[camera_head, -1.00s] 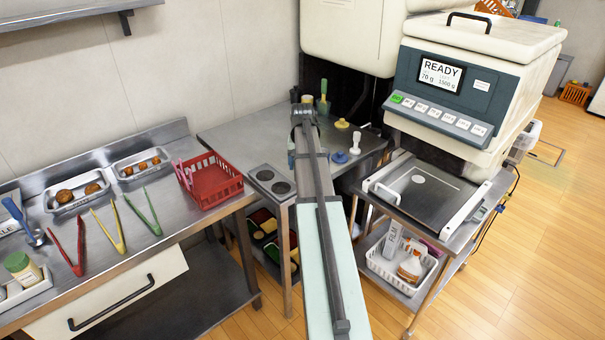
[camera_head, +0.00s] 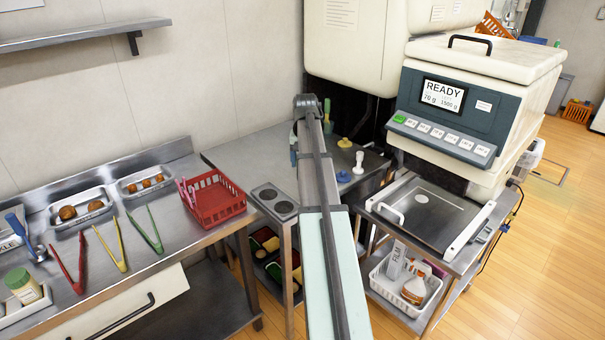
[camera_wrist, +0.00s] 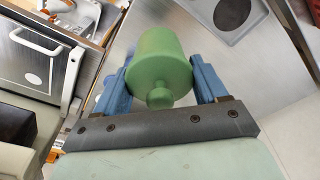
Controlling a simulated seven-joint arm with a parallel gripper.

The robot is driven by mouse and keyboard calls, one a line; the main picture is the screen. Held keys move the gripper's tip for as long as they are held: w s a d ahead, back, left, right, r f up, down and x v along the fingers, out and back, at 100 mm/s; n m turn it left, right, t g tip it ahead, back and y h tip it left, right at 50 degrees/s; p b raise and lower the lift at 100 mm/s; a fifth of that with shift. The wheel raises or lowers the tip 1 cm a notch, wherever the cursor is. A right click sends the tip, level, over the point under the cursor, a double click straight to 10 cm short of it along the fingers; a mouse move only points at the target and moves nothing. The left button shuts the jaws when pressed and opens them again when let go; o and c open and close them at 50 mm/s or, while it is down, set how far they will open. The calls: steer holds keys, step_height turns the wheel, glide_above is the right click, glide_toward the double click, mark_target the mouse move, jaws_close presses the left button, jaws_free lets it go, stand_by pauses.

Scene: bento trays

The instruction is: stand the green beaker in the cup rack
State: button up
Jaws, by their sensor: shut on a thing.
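My gripper (camera_wrist: 162,62) is shut on the green beaker (camera_wrist: 160,48). The beaker sits between the two blue fingers, with a small round green knob facing the wrist camera. In the head view my arm hides most of the gripper, and I cannot make out the beaker for sure. The cup rack (camera_head: 261,188) is a grey block with two round dark holes, and both holes look empty. It stands at the left front of the steel table, left of my arm. In the wrist view part of the rack (camera_wrist: 209,10) shows at the top, beyond the beaker and apart from it.
A red basket (camera_head: 222,207) stands left of the rack on the neighbouring counter. Yellow (camera_head: 345,143), white (camera_head: 359,160) and blue (camera_head: 343,177) knobbed pieces stand right of my arm. A green-handled thing (camera_head: 327,104) is behind. The sealing machine (camera_head: 455,105) is at the right.

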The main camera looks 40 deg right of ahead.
steer(key=a+r, duration=0.1)
steer(key=a, duration=0.8)
steer(key=shift+w+a+f, duration=0.1)
steer(key=shift+w+f, duration=0.05)
steer(key=shift+f, duration=2.25)
steer(key=shift+w+a+f, duration=0.1)
steer(key=shift+f, duration=2.25)
steer(key=o, duration=1.1)
steer(key=shift+f, duration=0.1)
steer(key=r, duration=0.8)
steer(key=s+a+r, duration=0.1)
steer(key=r, duration=0.3)
steer(key=shift+r, duration=0.1)
